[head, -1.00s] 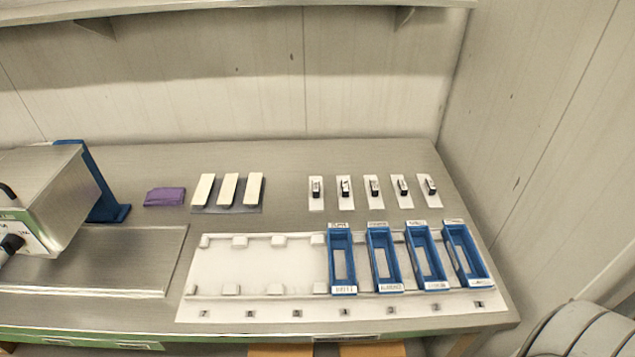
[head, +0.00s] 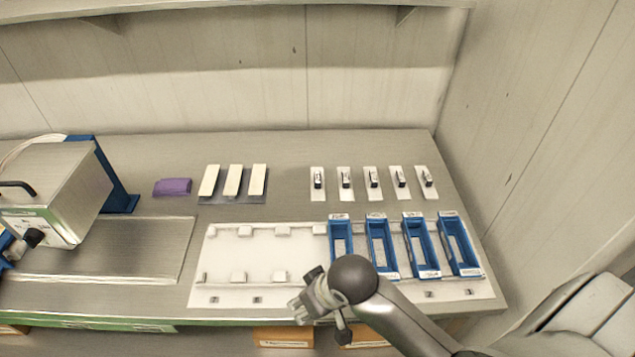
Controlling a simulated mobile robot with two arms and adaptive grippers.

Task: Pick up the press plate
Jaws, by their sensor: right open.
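Several white plates with upright black handles stand in a row at the back right of the steel table; the middle one (head: 372,181) looks like a press plate, but I cannot tell which one is meant. My right gripper (head: 316,308) is at the table's front edge, over the front of the white tray, well in front of the plates. It is open, with nothing visible in it. My right arm hides the front of some blue moulds. My left gripper is not in view.
Blue open moulds (head: 421,270) stand on the right half of the white tray (head: 262,258). Three cream bars (head: 232,180) and a purple cloth (head: 172,187) lie behind it. A steel machine (head: 52,195) stands at left. A wall closes the right side.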

